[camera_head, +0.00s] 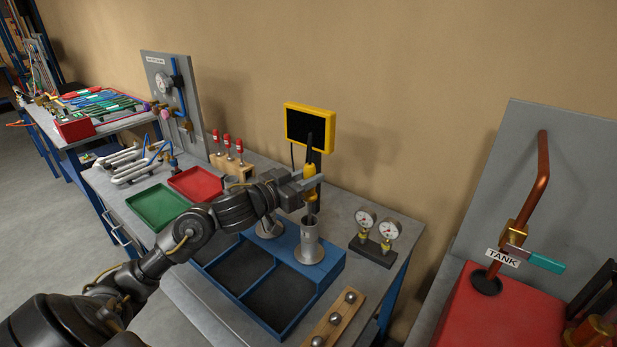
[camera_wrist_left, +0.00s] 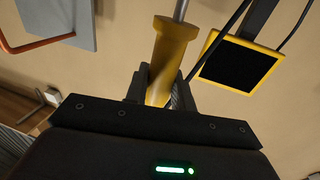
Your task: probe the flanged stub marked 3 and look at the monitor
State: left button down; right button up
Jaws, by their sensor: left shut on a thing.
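My left gripper (camera_head: 312,184) is shut on the yellow handle of a probe (camera_head: 310,171), held upright above a flanged metal stub (camera_head: 308,246). The probe's lower end is at the stub's open mouth; I cannot tell how far inside it is. The stub's mark is too small to read. A second flanged stub (camera_head: 270,229) stands to its left, partly hidden by my arm. The monitor (camera_head: 307,127) has a yellow frame and a dark screen. In the left wrist view, the jaws grip the yellow handle (camera_wrist_left: 170,60), and the monitor (camera_wrist_left: 240,63) is at the right. My right gripper is not in view.
The stubs stand at the back of a blue divided tray (camera_head: 333,271). Two gauges (camera_head: 377,236) are to the right, and a wooden strip with steel balls (camera_head: 335,318) is in front. Red (camera_head: 196,183) and green (camera_head: 158,207) trays and red-handled tools (camera_head: 228,146) are to the left.

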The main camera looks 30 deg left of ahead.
aim_at(308, 165)
pick_arm(q)
jog(key=shift+f, duration=0.15)
jog(key=shift+f+b, duration=0.65)
jog(key=shift+f, duration=0.35)
jog(key=shift+r, duration=0.1)
dwell(0.8)
jog(key=shift+r+p, duration=2.95)
jog(key=shift+p, duration=0.7)
notch_tip(308, 165, up, 3)
jog(key=p, duration=0.3)
jog(key=shift+r, duration=0.9)
jog(key=shift+f, duration=0.1)
